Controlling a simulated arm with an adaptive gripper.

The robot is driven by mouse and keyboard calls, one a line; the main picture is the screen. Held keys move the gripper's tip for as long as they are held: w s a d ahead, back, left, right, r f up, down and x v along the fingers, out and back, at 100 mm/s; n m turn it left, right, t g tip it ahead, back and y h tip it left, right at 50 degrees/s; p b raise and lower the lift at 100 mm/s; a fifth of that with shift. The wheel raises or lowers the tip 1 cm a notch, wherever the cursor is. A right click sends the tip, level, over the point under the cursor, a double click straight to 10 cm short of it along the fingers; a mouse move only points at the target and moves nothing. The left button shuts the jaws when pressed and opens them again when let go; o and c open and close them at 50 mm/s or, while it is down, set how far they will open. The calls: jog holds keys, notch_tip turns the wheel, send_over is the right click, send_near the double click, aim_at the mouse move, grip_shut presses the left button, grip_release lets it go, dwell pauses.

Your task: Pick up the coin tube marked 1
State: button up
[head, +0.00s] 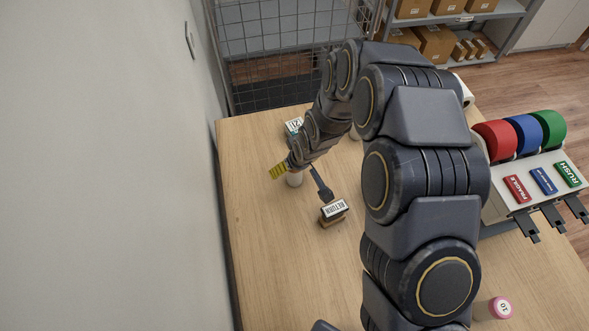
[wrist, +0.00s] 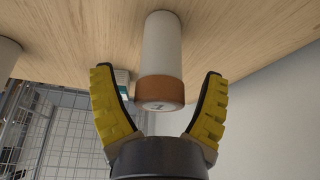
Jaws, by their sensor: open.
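A white coin tube with a brown-orange cap (wrist: 161,90) stands on the table in the wrist view, its cap towards the camera. My gripper (wrist: 159,76) is open, with one yellow finger on each side of the tube and a gap on both sides. Another tube with a pink cap marked 10 (head: 499,307) stands at the lower right.
A RETURN stamp (head: 334,211) lies near my gripper, and a second stamp block (head: 293,126) sits behind it. Another pale tube (head: 354,133) is partly hidden by my arm. A tape dispenser (head: 508,175) stands at the right. The table's left front is clear.

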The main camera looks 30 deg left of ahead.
jog(key=c, duration=1.2)
jog(key=shift+r, duration=0.2)
